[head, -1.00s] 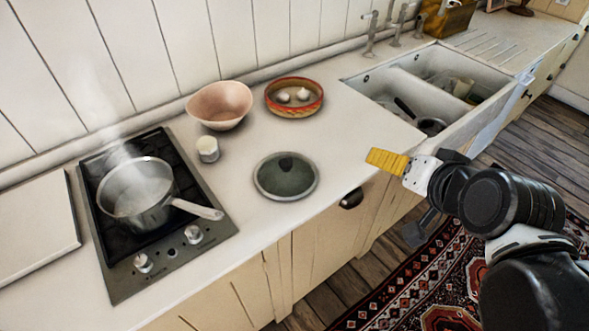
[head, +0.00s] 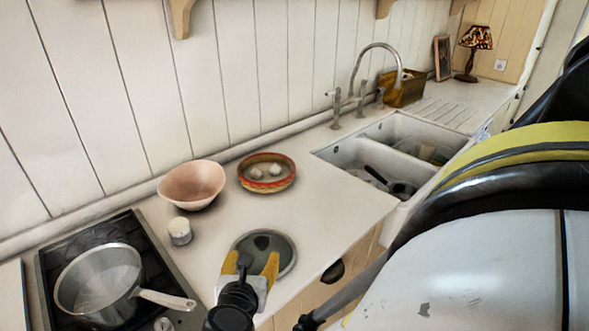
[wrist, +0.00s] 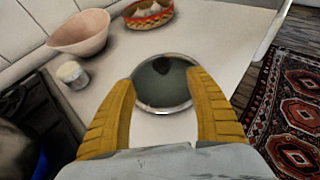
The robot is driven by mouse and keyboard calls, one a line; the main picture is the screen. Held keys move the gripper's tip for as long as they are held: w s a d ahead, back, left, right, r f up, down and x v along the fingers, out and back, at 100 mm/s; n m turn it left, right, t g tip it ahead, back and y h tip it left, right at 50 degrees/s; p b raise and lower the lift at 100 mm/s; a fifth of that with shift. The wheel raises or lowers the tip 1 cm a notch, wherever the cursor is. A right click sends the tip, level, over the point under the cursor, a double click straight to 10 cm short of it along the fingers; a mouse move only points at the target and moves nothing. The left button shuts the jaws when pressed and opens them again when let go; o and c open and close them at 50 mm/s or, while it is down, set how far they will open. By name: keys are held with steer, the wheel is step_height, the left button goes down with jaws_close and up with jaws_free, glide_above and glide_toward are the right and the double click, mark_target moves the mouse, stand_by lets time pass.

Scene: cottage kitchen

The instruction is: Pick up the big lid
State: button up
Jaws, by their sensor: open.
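The big lid (head: 282,243) is a round dark green glass disc with a pale metal rim and a dark knob. It lies on the white counter near its front edge. It also shows in the wrist view (wrist: 162,93), between my fingers. My gripper (head: 251,262) is open and empty, its two yellow fingers spread at the near side of the lid. In the wrist view my gripper (wrist: 160,85) frames the lid from both sides. The near part of the lid is hidden by the fingers in the head view. I cannot tell whether the fingers touch it.
A steaming pot (head: 98,283) stands on the stove to the left, its handle toward the lid. A small white jar (head: 180,231), a pink bowl (head: 191,186) and a red patterned bowl (head: 267,184) stand behind the lid. The sink (head: 340,153) is at the right.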

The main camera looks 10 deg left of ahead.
mark_target(261, 245)
steer(key=b+x, duration=0.1)
steer(key=x, duration=0.3)
steer(key=shift+w+d+f, duration=0.1)
steer(key=shift+d+f, duration=0.1)
steer(key=shift+f, duration=0.1)
steer(key=shift+w+a+f, duration=0.15)
steer(key=shift+w+f, duration=0.05)
steer(key=shift+w, duration=0.3)
steer(key=b+x, duration=0.1)
steer(key=x, duration=0.1)
steer(key=b+x, duration=0.1)
steer(key=x, duration=0.2)
steer(key=shift+f, duration=0.1)
jaws_close()
